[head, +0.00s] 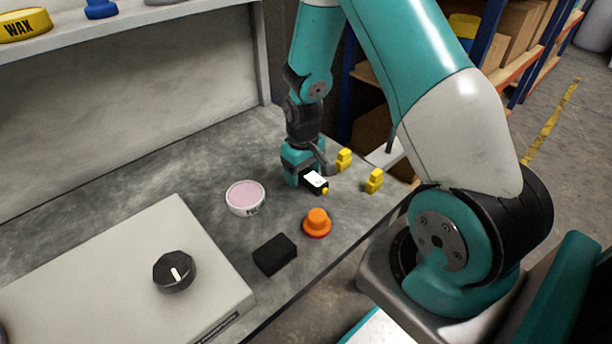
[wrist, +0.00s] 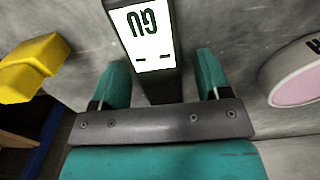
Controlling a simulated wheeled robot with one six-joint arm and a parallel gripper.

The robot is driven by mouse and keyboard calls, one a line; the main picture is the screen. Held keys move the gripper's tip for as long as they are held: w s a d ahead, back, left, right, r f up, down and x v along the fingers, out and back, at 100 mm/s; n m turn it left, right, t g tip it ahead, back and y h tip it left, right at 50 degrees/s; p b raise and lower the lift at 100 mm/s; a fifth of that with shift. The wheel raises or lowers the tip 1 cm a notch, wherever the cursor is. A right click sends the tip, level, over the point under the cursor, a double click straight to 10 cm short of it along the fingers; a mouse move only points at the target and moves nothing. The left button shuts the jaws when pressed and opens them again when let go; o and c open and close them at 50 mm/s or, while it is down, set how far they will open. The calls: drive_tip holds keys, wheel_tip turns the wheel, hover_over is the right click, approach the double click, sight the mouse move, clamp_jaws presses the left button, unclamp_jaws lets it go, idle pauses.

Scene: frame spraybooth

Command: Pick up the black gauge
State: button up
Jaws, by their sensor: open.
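The black gauge (head: 316,183) lies on the grey bench, with a white label on top and a small yellow tip at its near end in the head view. In the wrist view the gauge (wrist: 154,38) shows its white label with dark letters, and its black end lies between my fingers. My gripper (head: 303,177) is low over the bench at the gauge and partly hides it in the head view. In the wrist view my gripper (wrist: 162,70) is open, with a teal finger on each side and visible gaps to the gauge.
Two yellow pieces (head: 344,160) (head: 374,181) stand right of the gauge. A round tin with a pink top (head: 246,197) is to its left. An orange knob-like piece (head: 317,222) and a black block (head: 275,254) are nearer. A grey box with a dial (head: 120,265) fills the left.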

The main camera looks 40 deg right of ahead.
drive_tip(key=shift+c, duration=0.4)
drive_tip(key=c, duration=1)
drive_tip(key=shift+r, duration=0.1)
wheel_tip(320, 180, up, 20)
drive_tip(key=p, duration=0.5)
